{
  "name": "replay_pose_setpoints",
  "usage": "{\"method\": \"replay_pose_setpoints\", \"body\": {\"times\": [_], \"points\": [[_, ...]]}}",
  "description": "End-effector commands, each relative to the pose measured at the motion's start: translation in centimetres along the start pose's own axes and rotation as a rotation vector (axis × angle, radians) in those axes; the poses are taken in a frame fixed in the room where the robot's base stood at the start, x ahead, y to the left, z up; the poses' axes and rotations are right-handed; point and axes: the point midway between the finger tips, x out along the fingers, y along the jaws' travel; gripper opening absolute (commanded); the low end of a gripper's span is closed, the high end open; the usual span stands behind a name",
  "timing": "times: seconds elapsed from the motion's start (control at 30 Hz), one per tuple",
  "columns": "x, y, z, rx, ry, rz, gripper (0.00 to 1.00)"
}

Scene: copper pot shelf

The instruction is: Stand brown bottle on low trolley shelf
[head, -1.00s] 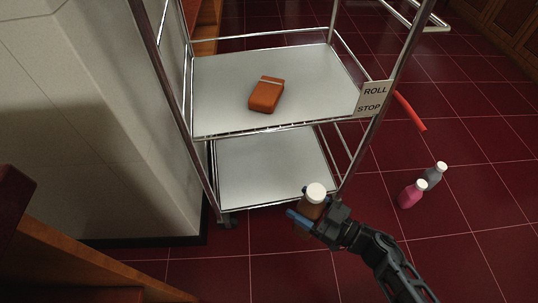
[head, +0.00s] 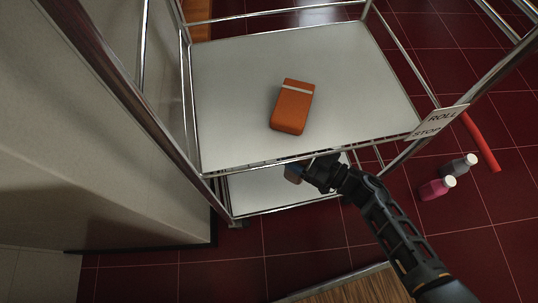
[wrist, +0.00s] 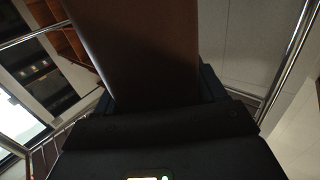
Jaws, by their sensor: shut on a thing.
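My gripper (head: 296,170) reaches in under the front edge of the trolley's upper shelf, over the low trolley shelf (head: 258,192). It is shut on the brown bottle (wrist: 145,50), which fills the upper middle of the wrist view. In the head view only a small part of the bottle shows; the upper shelf and its rail hide the rest. I cannot tell whether the bottle touches the low shelf. The visible part of the low shelf is pale and bare.
An orange-brown box (head: 292,108) lies on the upper shelf (head: 230,90). A sign (head: 437,120) hangs at the trolley's right post. A pink bottle (head: 435,188) and a grey bottle (head: 458,165) are on the red floor at right, near a red bar (head: 482,143). A pale wall stands close at left.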

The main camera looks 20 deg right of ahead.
Motion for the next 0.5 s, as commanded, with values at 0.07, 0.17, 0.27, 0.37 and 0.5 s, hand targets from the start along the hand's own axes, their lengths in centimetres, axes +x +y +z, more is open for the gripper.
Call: {"method": "replay_pose_setpoints", "body": {"times": [0.07, 0.17, 0.27, 0.37, 0.5], "points": [[1.5, -1.0, 1.4, 0.001, 0.003, -0.003, 0.35], [3.2, -2.2, 2.7, 0.002, 0.002, -0.003, 0.35], [5.0, -3.4, 3.9, 0.002, 0.002, -0.004, 0.35], [6.6, -4.4, 5.0, 0.001, 0.003, -0.003, 0.35], [8.0, -5.3, 5.9, 0.000, 0.002, -0.001, 0.35]]}}
